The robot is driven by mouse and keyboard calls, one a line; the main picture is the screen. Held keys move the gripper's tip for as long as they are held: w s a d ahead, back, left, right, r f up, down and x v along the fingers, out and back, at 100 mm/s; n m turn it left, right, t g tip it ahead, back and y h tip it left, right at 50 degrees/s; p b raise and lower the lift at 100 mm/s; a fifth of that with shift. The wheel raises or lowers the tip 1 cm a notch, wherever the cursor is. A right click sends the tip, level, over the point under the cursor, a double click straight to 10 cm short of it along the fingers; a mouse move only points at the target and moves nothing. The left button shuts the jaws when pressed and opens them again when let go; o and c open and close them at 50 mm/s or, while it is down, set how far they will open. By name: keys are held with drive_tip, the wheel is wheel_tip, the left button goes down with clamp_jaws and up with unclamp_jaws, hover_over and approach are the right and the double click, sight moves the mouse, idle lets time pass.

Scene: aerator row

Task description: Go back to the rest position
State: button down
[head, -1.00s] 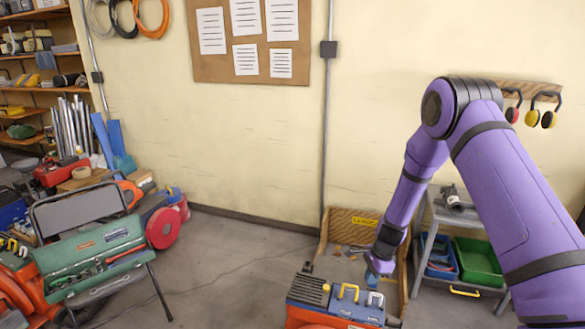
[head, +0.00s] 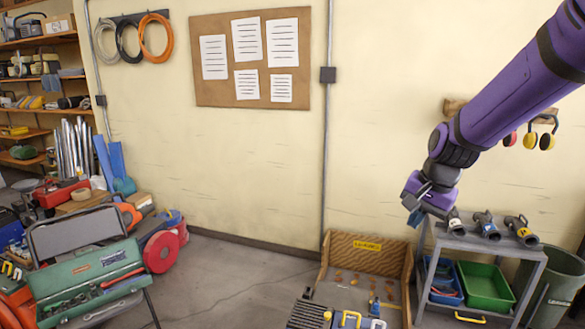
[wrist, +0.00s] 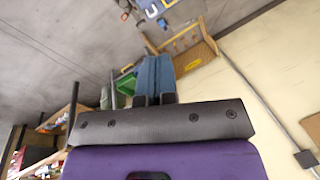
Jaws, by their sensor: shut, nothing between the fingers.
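My gripper (head: 416,212) is at the end of my purple arm, on the right side of the head view. It is raised in front of the wall, above and left of the grey cart. Its fingers are shut with nothing held. In the wrist view the blue fingers (wrist: 154,76) are together past the dark wrist plate.
A grey cart (head: 487,243) with several nozzle-like tools on top stands at right, beside a bin (head: 556,290). A wooden box (head: 368,256) sits on the floor near the wall. A green toolbox (head: 88,277) stands at left. The middle floor is clear.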

drive_tip(key=s+d+r+n+t+h, duration=0.1)
drive_tip(key=s+r, duration=0.5)
drive_tip(key=s, duration=0.6)
drive_tip(key=s+d+r+n+t+h, duration=0.1)
drive_tip(key=s+r+n, duration=0.5)
drive_tip(key=s, duration=0.7)
drive_tip(key=shift+s+d+r+t, duration=0.15)
drive_tip(key=shift+d+t, duration=0.35)
drive_tip(key=shift+d, duration=0.4)
